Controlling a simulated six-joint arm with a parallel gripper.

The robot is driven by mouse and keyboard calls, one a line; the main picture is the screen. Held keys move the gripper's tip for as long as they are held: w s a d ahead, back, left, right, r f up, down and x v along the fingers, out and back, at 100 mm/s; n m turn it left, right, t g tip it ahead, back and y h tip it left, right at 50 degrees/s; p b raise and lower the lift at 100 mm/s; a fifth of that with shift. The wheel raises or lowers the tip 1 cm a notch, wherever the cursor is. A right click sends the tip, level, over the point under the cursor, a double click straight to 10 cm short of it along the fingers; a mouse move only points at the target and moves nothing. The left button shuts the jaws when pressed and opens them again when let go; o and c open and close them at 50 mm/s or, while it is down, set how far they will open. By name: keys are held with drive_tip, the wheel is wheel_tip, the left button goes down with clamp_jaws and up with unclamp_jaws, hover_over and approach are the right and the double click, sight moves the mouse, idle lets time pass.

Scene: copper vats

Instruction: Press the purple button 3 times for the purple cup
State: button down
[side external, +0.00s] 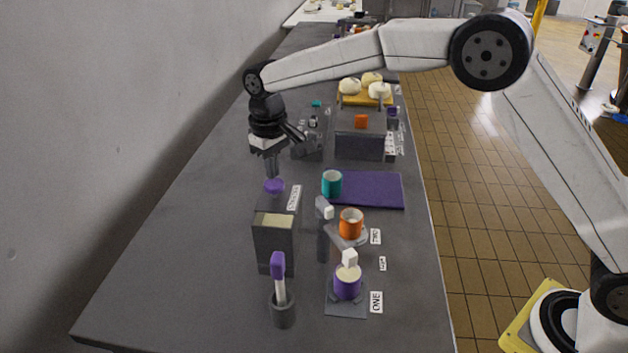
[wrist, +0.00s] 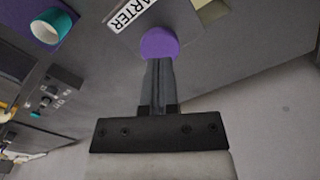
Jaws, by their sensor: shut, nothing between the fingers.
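The purple button (side external: 274,186) is a round disc on the dark box with the STARTER label. It also shows in the wrist view (wrist: 159,42). My gripper (side external: 272,174) points down with its fingers shut and empty. Its fingertips (wrist: 159,62) are right at the button, touching or just above it; I cannot tell if it is pressed down. The purple cup (side external: 347,287) stands upright on a grey plate by the ONE label, with pale contents. A white block (side external: 349,257) on a grey arm is over its rim.
An orange cup (side external: 351,230) stands by the TWO label. A teal cup (side external: 331,183) is at the edge of a purple mat (side external: 375,190). A purple-handled tool (side external: 278,266) stands in a grey holder (side external: 283,312). The table's left side is clear.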

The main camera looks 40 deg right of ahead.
sight(274, 183)
drive_tip(key=shift+f, duration=1.65)
drive_tip(key=shift+r, duration=1.95)
drive_tip(key=shift+r, duration=0.1)
drive_tip(key=shift+r, duration=2.9)
drive_tip(key=s+d+f+m+t, duration=0.1)
drive_tip(key=s+d+f, duration=0.3)
drive_tip(key=s, duration=0.4)
drive_tip(key=s+d+f+m, duration=0.1)
drive_tip(key=s+d+f, duration=0.3)
drive_tip(key=s+d, duration=0.3)
drive_tip(key=s+d+f+m+t, duration=0.1)
drive_tip(key=s+d+f, duration=0.3)
drive_tip(key=s, duration=0.6)
drive_tip(key=shift+s+d+f+t, duration=0.15)
drive_tip(key=shift+s+d+t, duration=0.2)
drive_tip(key=shift+d, duration=0.4)
